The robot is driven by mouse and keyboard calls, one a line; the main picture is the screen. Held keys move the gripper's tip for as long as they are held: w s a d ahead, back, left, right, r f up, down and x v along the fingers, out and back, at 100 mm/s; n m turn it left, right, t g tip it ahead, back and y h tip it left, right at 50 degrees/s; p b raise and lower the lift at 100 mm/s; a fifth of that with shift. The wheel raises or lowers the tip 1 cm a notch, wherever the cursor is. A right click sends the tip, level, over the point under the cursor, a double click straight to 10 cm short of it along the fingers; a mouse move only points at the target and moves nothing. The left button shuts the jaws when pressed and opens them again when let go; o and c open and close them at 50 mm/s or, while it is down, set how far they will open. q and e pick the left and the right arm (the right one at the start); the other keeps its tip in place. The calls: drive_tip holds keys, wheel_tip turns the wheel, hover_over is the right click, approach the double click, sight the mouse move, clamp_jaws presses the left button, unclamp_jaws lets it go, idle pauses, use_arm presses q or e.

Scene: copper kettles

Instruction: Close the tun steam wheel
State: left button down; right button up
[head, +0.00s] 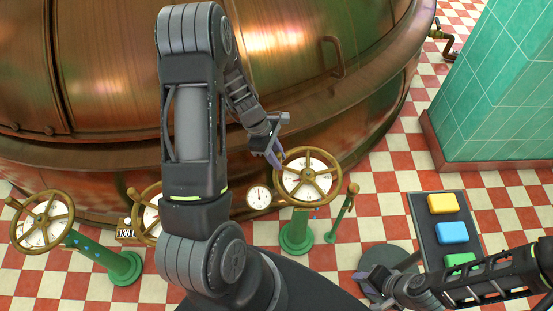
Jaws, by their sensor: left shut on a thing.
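A brass handwheel (309,178) with spokes stands on a green pedestal (297,232) in the middle of the head view, over a pale dial face. I cannot read a label naming it the tun steam wheel. My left gripper (274,154) is at the upper left of its rim, shut on the wheel; the exact grip point is small and partly hidden by the fingers. My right gripper (368,284) is low at the right, away from the wheel; its jaw opening is unclear.
Two more handwheels stand left, one clear (42,221) and one partly behind my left arm. A small gauge (259,197) and a green-posted lever (341,213) flank the gripped wheel. A copper vessel (110,70) fills the back. A button panel (447,216) is at right.

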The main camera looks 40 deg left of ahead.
use_arm(q)
drive_tip(key=shift+w+a+f+m+g+b, duration=0.15)
drive_tip(key=shift+w+m+g+b, duration=0.2)
drive_tip(key=shift+w+m, duration=0.7)
drive_tip(key=shift+w+r+m, duration=0.15)
drive_tip(key=shift+r+m, duration=0.05)
drive_tip(key=shift+m, duration=0.15)
drive_tip(key=c, duration=1.2)
unclamp_jaws()
drive_tip(key=v, duration=0.7)
drive_tip(key=shift+w+a+r, duration=0.1)
drive_tip(key=shift+a+r, duration=0.15)
drive_tip(key=shift+r, duration=0.05)
